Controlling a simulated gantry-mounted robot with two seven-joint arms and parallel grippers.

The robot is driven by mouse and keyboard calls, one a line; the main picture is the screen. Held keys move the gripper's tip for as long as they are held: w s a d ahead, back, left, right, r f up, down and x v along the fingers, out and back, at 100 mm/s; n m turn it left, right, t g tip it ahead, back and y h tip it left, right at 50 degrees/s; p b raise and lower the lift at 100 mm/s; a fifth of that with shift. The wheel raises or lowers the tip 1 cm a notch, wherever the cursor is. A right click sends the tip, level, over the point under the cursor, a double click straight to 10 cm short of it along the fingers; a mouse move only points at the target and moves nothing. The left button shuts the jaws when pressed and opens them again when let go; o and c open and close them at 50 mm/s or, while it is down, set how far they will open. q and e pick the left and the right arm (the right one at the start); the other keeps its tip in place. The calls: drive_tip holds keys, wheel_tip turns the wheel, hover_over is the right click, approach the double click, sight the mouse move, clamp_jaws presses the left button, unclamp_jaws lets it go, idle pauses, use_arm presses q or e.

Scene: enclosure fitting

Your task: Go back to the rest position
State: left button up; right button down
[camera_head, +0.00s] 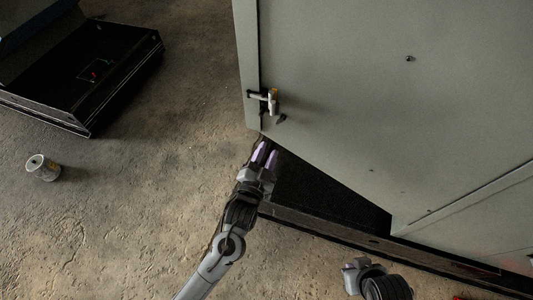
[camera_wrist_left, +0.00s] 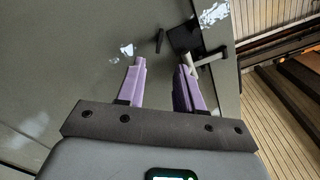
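The grey enclosure door (camera_head: 350,100) stands ajar, with a dark gap below its lower edge. A latch handle (camera_head: 273,101) with a yellow tip is near its left edge; it also shows beyond the fingers in the left wrist view (camera_wrist_left: 201,58). My left gripper (camera_head: 266,152) is near the door's lower left corner, below the handle. Its two purple fingers are apart with nothing between them in the left wrist view (camera_wrist_left: 161,68). Whether they touch the door cannot be told. My right gripper (camera_head: 359,271) is at the bottom edge, its fingers not clearly visible.
The enclosure's dark bottom sill (camera_head: 330,232) runs along its base. An open black case (camera_head: 125,75) lies on the floor at upper left. A white can (camera_head: 43,168) lies near it. The concrete floor between the can and my left arm is clear.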

idle(0.3)
use_arm(q)
drive_tip(key=s+a+f+g, duration=0.1)
drive_tip(key=s+a+f, duration=0.1)
drive_tip(key=s+f, duration=0.3)
drive_tip(key=s+a+f+n+g+y, duration=0.2)
drive_tip(key=s+a+n+g, duration=0.15)
drive_tip(key=s+a, duration=0.4)
drive_tip(key=s+a+f+n+g+y, duration=0.1)
drive_tip(key=s+a+f+n+g, duration=0.2)
drive_tip(key=s+a, duration=0.4)
drive_tip(key=s+a+r+n+g+y, duration=0.1)
drive_tip(key=s+a+r+g, duration=0.1)
drive_tip(key=s+g, duration=0.55)
wheel_tip(320, 180, up, 13)
drive_tip(key=s+t+p, duration=0.1)
drive_tip(key=p, duration=1.1)
drive_tip(key=shift+s+f+n+p, duration=0.15)
drive_tip(key=shift+s+n+p, duration=0.1)
drive_tip(key=shift+n+p, duration=0.15)
